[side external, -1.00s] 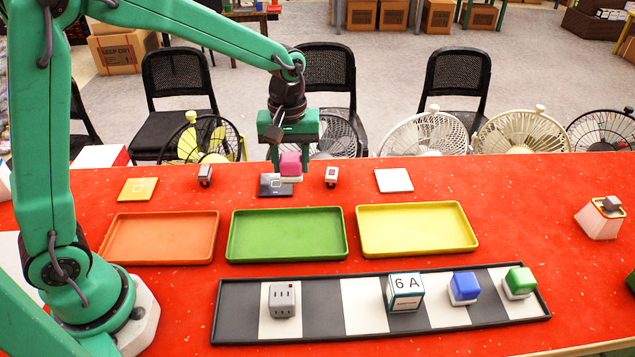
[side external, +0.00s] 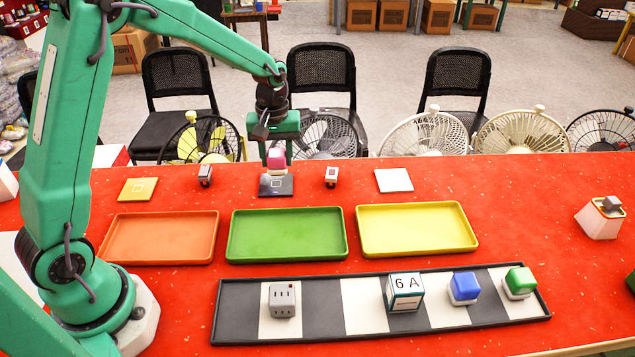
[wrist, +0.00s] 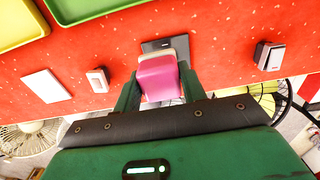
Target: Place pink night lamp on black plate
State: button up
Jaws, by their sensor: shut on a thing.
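The pink night lamp (side external: 276,158) is a small cube with a pink top and a pale base. My gripper (side external: 275,164) is shut on it and holds it upright over the black plate (side external: 284,187). The black plate lies flat on the red table behind the green tray. In the wrist view, the lamp (wrist: 158,78) sits between my fingers (wrist: 160,88) and covers part of the black plate (wrist: 178,44). I cannot tell whether the lamp's base touches the plate.
A yellow plate (side external: 138,189) and a white plate (side external: 394,180) lie to either side, with two small switch-like blocks (side external: 205,175) (side external: 331,176) between. Orange (side external: 160,238), green (side external: 287,236) and yellow (side external: 416,229) trays are empty. A striped rack (side external: 322,310) holds several blocks in front.

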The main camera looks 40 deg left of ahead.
jog(key=shift+w+a+f, duration=0.3)
jog(key=shift+a+f, duration=0.15)
jog(key=shift+a, duration=0.2)
jog(key=shift+w+a+f, duration=0.3)
jog(key=shift+a+f, duration=0.1)
jog(key=shift+a, duration=0.25)
jog(key=shift+f, duration=2)
jog(key=shift+f, duration=0.1)
jog(key=o, duration=1)
notch_tip(320, 180, up, 12)
jog(key=shift+r, duration=0.15)
